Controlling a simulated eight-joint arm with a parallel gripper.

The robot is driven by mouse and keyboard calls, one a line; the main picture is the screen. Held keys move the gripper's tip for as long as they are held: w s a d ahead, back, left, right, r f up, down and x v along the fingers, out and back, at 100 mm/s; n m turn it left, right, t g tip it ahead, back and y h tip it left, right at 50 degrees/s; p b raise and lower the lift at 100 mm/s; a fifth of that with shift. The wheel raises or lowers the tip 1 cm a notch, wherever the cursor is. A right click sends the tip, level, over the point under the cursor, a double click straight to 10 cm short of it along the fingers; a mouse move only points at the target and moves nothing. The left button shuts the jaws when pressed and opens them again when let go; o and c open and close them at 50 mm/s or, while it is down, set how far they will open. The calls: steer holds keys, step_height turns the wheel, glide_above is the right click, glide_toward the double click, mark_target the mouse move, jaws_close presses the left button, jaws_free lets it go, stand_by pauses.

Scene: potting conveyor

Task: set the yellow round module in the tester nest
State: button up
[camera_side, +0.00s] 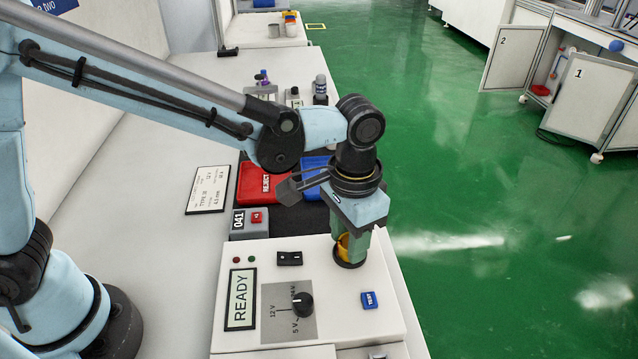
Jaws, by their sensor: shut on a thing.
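The yellow round module (343,241) is between the green fingers of my gripper (350,247), which is shut on it. The module is low over the tester nest (347,263), a dark round seat at the back right of the white tester (325,330). The fingers hide part of the module and of the nest. I cannot tell whether the module touches the nest's floor or hangs just above it.
The tester carries a READY display (241,298), a voltage knob (302,303), a black switch (289,258) and a blue TEST button (369,299). Behind it are a red REJECT tray (252,183), a blue tray (313,163) and a grey box marked 041 (250,224).

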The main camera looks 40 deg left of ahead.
steer(key=shift+f, duration=0.1)
steer(key=o, duration=1)
steer(key=shift+o, duration=0.2)
step_height(320, 180, up, 12)
steer(key=s+a+f+n+t, duration=0.2)
steer(key=a+t, duration=0.1)
steer(key=a, duration=0.8)
steer(key=s+a+f+n+t, duration=0.2)
steer(key=s+a+f+t, duration=0.1)
steer(key=a, duration=0.8)
steer(key=shift+s+n+t, duration=0.3)
steer(key=shift+s+t, duration=0.05)
steer(key=shift+t, duration=0.25)
